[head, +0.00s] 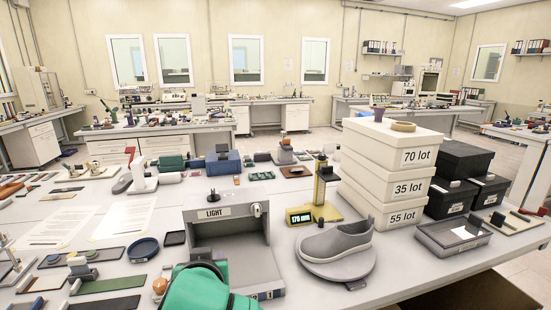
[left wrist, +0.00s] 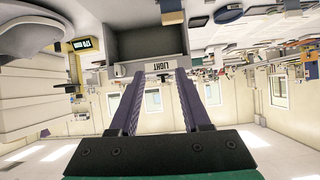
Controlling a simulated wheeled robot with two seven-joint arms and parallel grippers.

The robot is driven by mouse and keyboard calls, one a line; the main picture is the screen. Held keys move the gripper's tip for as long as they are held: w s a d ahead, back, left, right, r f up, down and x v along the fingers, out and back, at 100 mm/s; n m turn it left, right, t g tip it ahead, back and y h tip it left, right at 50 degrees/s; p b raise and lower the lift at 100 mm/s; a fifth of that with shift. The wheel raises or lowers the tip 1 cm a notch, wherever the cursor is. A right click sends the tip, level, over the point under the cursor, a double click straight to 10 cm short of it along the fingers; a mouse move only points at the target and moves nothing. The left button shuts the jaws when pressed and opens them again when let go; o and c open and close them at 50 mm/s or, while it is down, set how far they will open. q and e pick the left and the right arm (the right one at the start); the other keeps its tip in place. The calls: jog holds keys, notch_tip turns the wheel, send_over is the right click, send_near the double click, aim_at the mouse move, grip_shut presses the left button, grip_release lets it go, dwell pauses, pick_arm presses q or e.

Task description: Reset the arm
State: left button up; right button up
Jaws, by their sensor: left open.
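My left gripper (left wrist: 160,75) shows in the left wrist view, which is upside down. Its two dark fingers are apart with nothing between them. They point toward the grey box marked LIGHT (left wrist: 155,42), which also stands at the front middle of the table in the head view (head: 268,255). A green and black part of my arm (head: 195,288) shows at the bottom of the head view, in front of this box; no fingers show there. My right gripper is in neither view.
A grey shoe (head: 335,240) rests on a round grey stand right of the LIGHT box. A yellow gauge (head: 300,217), stacked white boxes (head: 390,187) and black boxes (head: 450,200) stand nearby. Papers, mats and tools crowd the left of the table (head: 390,265).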

pick_arm(q)
jog(key=s+a+f+m+g+h, duration=0.1)
jog(key=s+a+f+g, duration=0.2)
jog(key=s+f, duration=0.45)
jog(key=s+a+f+m+g+h, duration=0.1)
jog(key=s+a+f+m+g, duration=0.3)
jog(key=f, duration=0.7)
jog(key=s+a+f+n+g+h, duration=0.1)
jog(key=s+a+f, duration=0.2)
jog(key=s+f, duration=0.5)
notch_tip(320, 180, down, 22)
jog(key=g, duration=0.1)
jog(key=s+a+f+g, duration=0.1)
jog(key=s+a+f, duration=0.1)
jog(key=s+f, duration=1.3)
jog(key=shift+s+a+f+m+g, duration=0.25)
jog(key=shift+s+m+g, duration=0.05)
jog(key=shift+s, duration=0.85)
